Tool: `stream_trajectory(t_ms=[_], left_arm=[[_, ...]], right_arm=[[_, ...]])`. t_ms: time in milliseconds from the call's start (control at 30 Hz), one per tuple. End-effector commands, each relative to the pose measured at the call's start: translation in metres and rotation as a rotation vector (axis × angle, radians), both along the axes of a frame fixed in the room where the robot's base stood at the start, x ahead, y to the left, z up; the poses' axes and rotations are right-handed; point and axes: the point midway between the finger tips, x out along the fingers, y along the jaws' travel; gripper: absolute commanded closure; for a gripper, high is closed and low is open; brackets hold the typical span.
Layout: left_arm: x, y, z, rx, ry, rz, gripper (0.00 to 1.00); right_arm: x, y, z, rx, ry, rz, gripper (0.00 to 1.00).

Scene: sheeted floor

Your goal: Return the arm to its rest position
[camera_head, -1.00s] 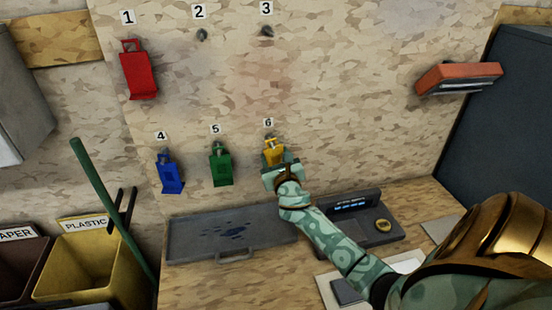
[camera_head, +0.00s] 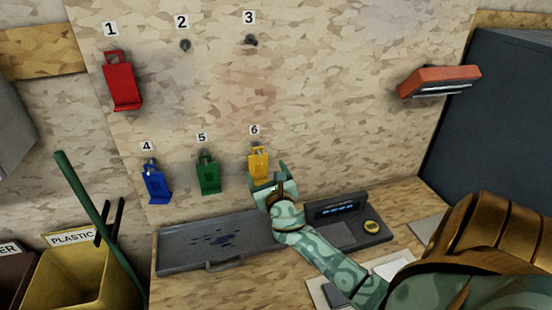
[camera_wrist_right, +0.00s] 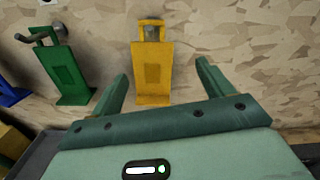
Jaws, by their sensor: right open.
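My right gripper (camera_head: 268,178) is just in front of and below the yellow tag (camera_head: 259,161), which hangs on the hook under label 6. In the right wrist view the gripper (camera_wrist_right: 160,85) is open with nothing between its fingers, and the yellow tag (camera_wrist_right: 152,70) hangs beyond them, apart from them. My right arm (camera_head: 312,252) reaches in from the lower right over the bench. My left gripper is not in view.
A green tag (camera_head: 208,175) hangs at 5, a blue tag (camera_head: 157,184) at 4 and a red tag (camera_head: 122,83) at 1. Hooks 2 (camera_head: 185,45) and 3 (camera_head: 251,41) are bare. Below are a dark tray (camera_head: 180,254) and a device with a display (camera_head: 345,232).

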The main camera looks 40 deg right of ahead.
Motion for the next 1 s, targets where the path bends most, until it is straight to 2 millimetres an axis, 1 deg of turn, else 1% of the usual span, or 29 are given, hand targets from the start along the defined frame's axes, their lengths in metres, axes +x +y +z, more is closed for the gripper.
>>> stream_trajectory(t_ms=[33,200,300,400,500,600,833,867,933,1000], left_arm=[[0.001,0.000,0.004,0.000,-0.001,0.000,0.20],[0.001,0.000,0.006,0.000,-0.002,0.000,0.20],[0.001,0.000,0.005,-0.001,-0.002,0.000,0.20],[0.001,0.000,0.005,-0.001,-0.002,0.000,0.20],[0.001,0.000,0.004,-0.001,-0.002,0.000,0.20],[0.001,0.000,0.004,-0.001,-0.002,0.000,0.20],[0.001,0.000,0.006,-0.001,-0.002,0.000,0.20],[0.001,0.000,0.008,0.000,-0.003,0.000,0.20],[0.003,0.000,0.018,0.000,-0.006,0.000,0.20],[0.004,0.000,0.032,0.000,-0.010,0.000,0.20]], right_arm=[[-0.014,0.008,0.001,0.002,0.002,0.002,0.20],[-0.055,0.030,0.000,0.002,0.002,0.000,0.20],[-0.075,0.041,0.000,0.002,0.001,0.001,0.20],[-0.089,0.049,0.000,0.000,0.001,0.000,0.20],[-0.098,0.054,0.000,0.000,0.000,0.000,0.20],[-0.102,0.056,0.001,0.000,-0.001,0.000,0.20],[-0.103,0.057,0.002,0.000,-0.002,0.000,0.20],[-0.103,0.057,0.005,0.000,-0.002,0.000,0.20],[-0.103,0.056,0.016,0.000,-0.006,0.000,0.20],[-0.103,0.056,0.032,0.000,-0.010,0.000,0.20]])
